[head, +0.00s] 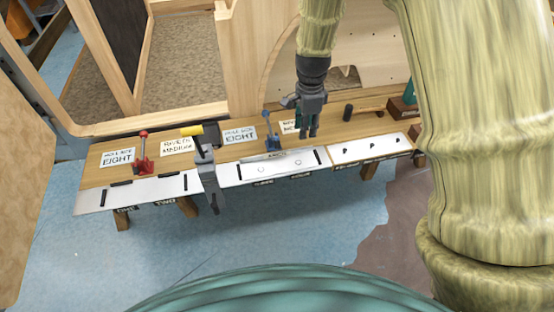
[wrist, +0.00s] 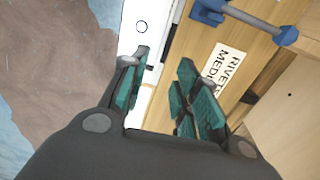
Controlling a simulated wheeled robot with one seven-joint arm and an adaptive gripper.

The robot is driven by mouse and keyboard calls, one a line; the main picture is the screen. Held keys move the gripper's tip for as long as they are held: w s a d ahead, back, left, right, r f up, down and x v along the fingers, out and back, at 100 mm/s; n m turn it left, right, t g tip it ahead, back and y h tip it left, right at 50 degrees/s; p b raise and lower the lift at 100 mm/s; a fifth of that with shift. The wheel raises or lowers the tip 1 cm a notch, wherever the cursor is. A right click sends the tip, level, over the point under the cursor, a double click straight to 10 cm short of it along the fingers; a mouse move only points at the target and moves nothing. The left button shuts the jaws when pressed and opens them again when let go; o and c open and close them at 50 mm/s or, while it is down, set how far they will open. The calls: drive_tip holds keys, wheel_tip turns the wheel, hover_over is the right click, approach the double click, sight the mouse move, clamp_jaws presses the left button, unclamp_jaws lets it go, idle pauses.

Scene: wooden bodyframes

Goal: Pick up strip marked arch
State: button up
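A thin pale strip (head: 263,158) with small dark lettering, which seems to read ARCH, lies along the back edge of the middle white plate (head: 238,175) in the head view. My gripper (head: 307,133) points down over the bench, just right of and behind the strip's right end. In the wrist view my gripper (wrist: 163,95) has its two teal-padded fingers spread apart. A narrow pale band, the plate's edge or the strip, shows between them; I cannot tell which. Nothing is visibly held.
A blue clamp (head: 270,131) stands just left of my gripper, and a grey clamp with a yellow handle (head: 207,170) farther left. A red clamp (head: 143,155) is at the far left. A hammer (head: 368,110) lies to the right. Wooden panels rise behind the bench.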

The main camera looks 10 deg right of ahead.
wheel_tip(320, 180, down, 3)
drive_tip(key=shift+d, duration=0.15)
drive_tip(key=shift+f+p, duration=0.65)
drive_tip(key=shift+f, duration=2.15)
clamp_jaws()
